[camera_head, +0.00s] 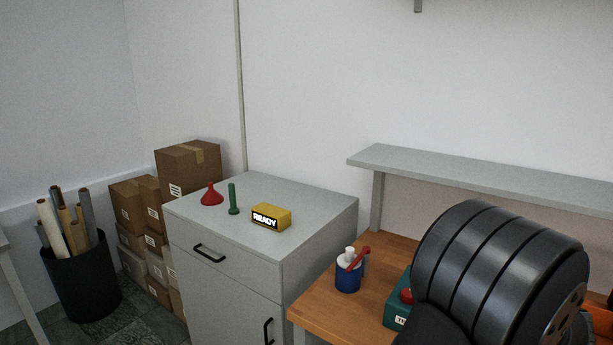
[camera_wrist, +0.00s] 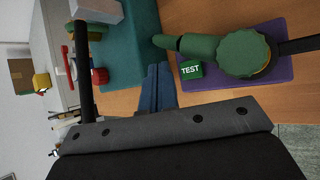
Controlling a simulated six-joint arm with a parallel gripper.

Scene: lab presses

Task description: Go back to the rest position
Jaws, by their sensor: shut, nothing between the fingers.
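My gripper (camera_wrist: 158,72) shows in the wrist view as two dark blue fingers held together, with nothing between them. It is over the wooden bench (camera_wrist: 205,99), between a teal press base (camera_wrist: 135,40) and a purple base (camera_wrist: 290,66) that carries a green device (camera_wrist: 243,54) with a round knob and a "TEST" label (camera_wrist: 191,70). I cannot tell how high the fingers are above the bench. In the head view my dark arm fills the lower right, and the gripper itself does not show there.
In the head view a grey cabinet (camera_head: 220,285) carries a red funnel (camera_head: 212,196), a green tool (camera_head: 233,200) and a yellow "READY" block (camera_head: 271,215). A blue cup (camera_head: 347,280) with tools stands on the bench beside a teal base (camera_head: 394,313). A grey shelf (camera_head: 450,172) spans behind.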

